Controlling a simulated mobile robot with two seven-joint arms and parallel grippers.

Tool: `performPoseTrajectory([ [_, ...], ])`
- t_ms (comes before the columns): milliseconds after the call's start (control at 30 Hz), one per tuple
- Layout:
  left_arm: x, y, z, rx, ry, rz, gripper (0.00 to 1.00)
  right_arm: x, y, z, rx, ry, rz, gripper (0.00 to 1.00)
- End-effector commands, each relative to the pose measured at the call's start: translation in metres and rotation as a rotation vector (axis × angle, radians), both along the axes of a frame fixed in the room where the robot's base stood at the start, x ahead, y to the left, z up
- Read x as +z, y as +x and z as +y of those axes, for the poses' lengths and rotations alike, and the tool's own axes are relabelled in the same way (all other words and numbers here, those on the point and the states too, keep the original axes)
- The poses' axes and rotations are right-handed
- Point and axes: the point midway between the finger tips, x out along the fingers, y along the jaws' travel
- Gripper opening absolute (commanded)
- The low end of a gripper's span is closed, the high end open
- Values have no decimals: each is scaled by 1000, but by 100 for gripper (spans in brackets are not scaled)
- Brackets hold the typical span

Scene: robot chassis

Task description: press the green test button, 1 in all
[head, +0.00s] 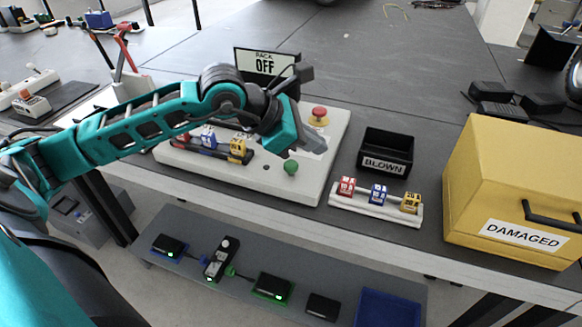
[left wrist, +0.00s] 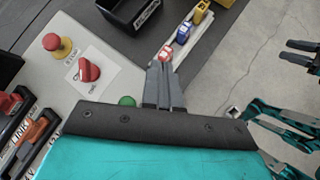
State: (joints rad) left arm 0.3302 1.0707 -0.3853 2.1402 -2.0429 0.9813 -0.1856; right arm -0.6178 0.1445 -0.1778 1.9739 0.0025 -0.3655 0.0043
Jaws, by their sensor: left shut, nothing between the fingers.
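The green test button (head: 291,167) sits near the front edge of a pale panel (head: 330,150). In the left wrist view the button (left wrist: 127,101) shows partly behind the dark bracket of my gripper. My left gripper (head: 318,143) is shut and empty. It hangs over the panel, just behind and to the right of the button in the head view; I see no contact between them. It also shows in the left wrist view (left wrist: 164,64). Dark finger-like parts and teal links at that view's right edge look like my right arm; its gripper (left wrist: 302,56) is too unclear to read.
A red push button (head: 319,112) on yellow and a red rotary switch (left wrist: 89,70) stand on the panel. A "RACK OFF" sign (head: 265,62) stands behind. Right of the panel are colored fuses (head: 378,192), a black "BLOWN" bin (head: 386,142) and a yellow "DAMAGED" box (head: 500,180).

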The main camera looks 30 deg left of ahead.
Motion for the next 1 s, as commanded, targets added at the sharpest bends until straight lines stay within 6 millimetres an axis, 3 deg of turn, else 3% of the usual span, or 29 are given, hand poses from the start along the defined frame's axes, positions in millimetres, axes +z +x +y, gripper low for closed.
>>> performPoseTrajectory([
  [33,6,7,20,17,112,-43,0,-3,0,0,0,0,0,43],
  [100,14,13,41,41,228,-82,0,-4,0,0,1,0,2,43],
  [267,25,18,64,76,349,-121,0,-6,0,0,0,0,5,43],
  [667,24,19,66,80,358,-124,0,-7,0,-1,0,-1,6,43],
  [1000,-16,18,66,78,357,-121,0,-26,0,4,5,9,19,43],
])
